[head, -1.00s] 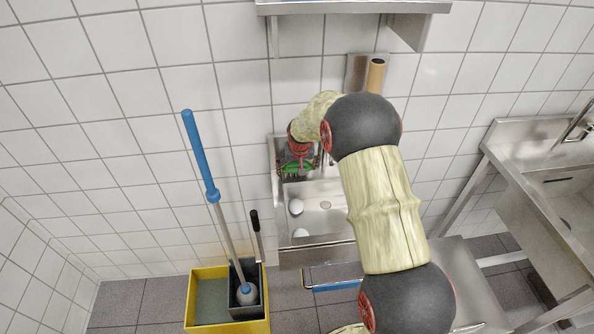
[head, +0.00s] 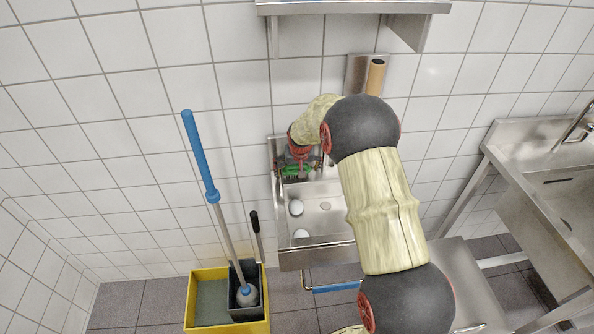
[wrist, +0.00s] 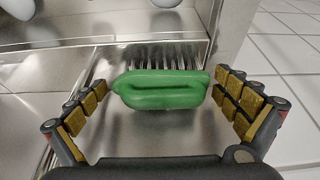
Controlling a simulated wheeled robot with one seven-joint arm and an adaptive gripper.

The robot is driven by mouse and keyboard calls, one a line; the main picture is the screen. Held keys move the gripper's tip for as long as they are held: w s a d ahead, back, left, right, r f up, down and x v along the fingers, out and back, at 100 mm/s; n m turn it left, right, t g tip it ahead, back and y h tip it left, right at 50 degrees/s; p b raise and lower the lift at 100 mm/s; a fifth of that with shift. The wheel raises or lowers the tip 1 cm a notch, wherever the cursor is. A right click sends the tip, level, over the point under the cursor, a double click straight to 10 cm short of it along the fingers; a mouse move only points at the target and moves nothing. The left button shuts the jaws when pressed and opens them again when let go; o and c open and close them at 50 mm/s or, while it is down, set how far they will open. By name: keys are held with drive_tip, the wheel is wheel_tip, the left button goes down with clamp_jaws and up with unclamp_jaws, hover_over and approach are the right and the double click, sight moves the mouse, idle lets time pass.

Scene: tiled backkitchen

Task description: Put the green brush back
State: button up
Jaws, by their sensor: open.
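The green brush (wrist: 160,88) lies on a bare metal surface, its looped green handle toward my wrist camera and its pale bristles pointing away. In the head view the green brush (head: 297,171) shows at the back left of the small steel sink (head: 325,222), partly hidden by my gripper (head: 301,160).
White round items (head: 296,207) lie in the sink basin. White tiled wall stands close behind and right of the brush. A yellow bucket (head: 200,274) with a blue-handled mop (head: 199,150) stands at left. A metal shelf (head: 350,7) hangs above.

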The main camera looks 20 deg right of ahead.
drive_tip(key=shift+r, duration=0.5)
drive_tip(key=s+a+p+v, duration=0.1)
drive_tip(key=v, duration=0.9)
drive_tip(key=s+a+f+p+v, duration=0.1)
drive_tip(key=p+v, duration=0.1)
drive_tip(key=v, duration=0.8)
drive_tip(key=s+a+r+n+t, duration=0.15)
drive_tip(key=s+a+r, duration=0.35)
drive_tip(key=s+r, duration=0.55)
drive_tip(key=s+a+n, duration=0.1)
drive_tip(key=s+a, duration=0.1)
drive_tip(key=s, duration=0.9)
drive_tip(key=s+a+y, duration=0.1)
drive_tip(key=s+a, duration=0.1)
drive_tip(key=s, duration=0.9)
drive_tip(key=shift+s+a+r+n, duration=0.2)
drive_tip(key=shift+s+a+n, duration=0.1)
drive_tip(key=shift+s+n, duration=0.1)
